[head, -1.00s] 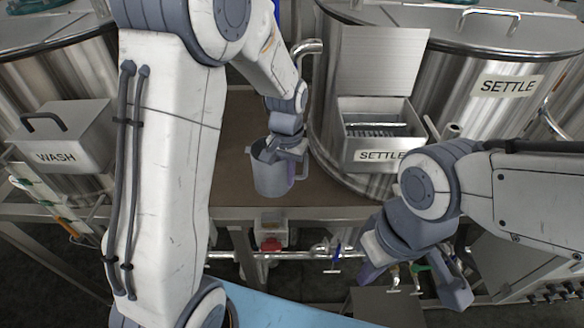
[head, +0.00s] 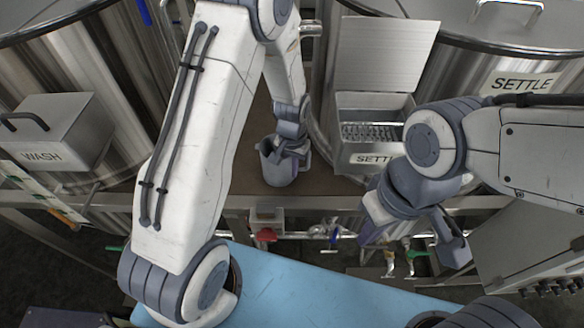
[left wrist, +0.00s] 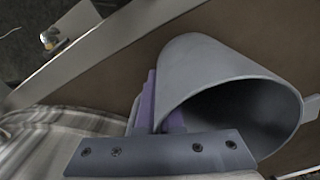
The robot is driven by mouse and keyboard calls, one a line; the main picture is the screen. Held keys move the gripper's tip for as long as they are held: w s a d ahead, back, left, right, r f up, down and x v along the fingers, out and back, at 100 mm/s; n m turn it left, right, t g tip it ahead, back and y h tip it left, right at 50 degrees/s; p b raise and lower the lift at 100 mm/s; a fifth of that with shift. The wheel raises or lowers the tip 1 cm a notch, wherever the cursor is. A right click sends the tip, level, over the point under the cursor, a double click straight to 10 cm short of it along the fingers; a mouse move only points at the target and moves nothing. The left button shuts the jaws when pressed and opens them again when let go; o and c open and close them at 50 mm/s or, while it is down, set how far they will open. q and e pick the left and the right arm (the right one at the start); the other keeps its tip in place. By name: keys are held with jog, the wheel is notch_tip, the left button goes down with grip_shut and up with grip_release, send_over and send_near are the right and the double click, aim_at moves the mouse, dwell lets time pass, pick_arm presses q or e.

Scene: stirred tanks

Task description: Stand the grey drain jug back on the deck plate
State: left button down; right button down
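The grey drain jug (head: 274,170) is upright or nearly so over the brown deck plate (head: 235,186), near its front edge. I cannot tell whether its base touches the plate. My left gripper (head: 298,150) is at the jug's right side in the head view and appears shut on it. In the left wrist view the jug's open mouth (left wrist: 215,75) fills the middle, with purple finger pads (left wrist: 155,105) against its side. My right gripper (head: 415,240) is open and empty, in front of the deck at the right.
A metal box (head: 362,158) labelled SETTLE, lid raised, stands right of the jug before a steel tank (head: 480,75). A WASH box (head: 50,130) is at the left. Pipes and valves (head: 325,235) run below the deck edge. Bare deck shows left of the jug.

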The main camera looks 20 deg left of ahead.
pick_arm(q)
jog(key=shift+f, duration=0.5)
jog(key=shift+s+f, duration=0.1)
jog(key=shift+f, duration=0.15)
jog(key=c, duration=1.1)
grip_release()
